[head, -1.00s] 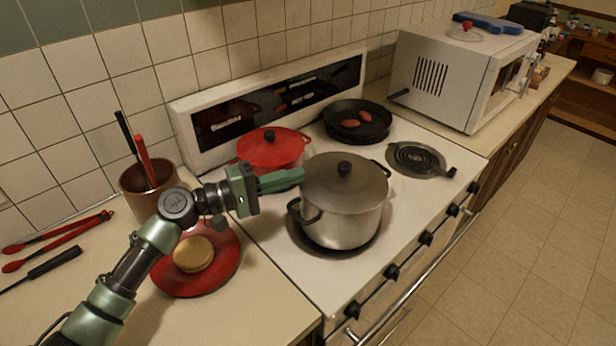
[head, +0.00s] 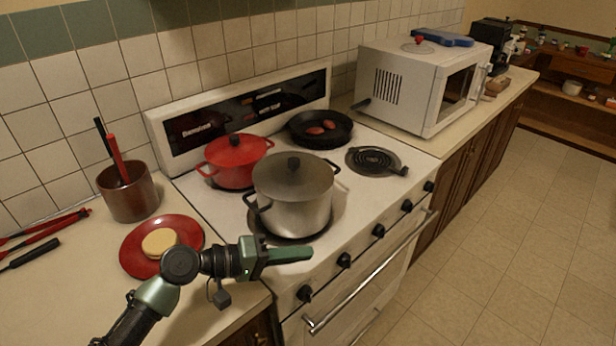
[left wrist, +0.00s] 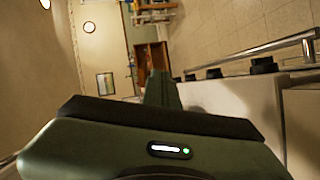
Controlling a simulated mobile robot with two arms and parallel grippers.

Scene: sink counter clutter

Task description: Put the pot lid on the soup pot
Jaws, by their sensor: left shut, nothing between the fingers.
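The steel soup pot (head: 291,216) stands on the front left burner. A grey lid (head: 292,178) with a black knob sits level on its rim. My left gripper (head: 310,253) is shut and empty. In the head view it shows just below the pot, near the stove's front edge, and apart from the lid. Its shut fingers also show in the left wrist view (left wrist: 161,90), with the stove's front knobs to their right. My right gripper is not in view.
A red lidded pot (head: 234,163) and a black pan (head: 320,129) stand on the back burners. A white microwave (head: 416,85) carries a clear lid with a red knob (head: 420,40). A red plate (head: 135,258) lies left.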

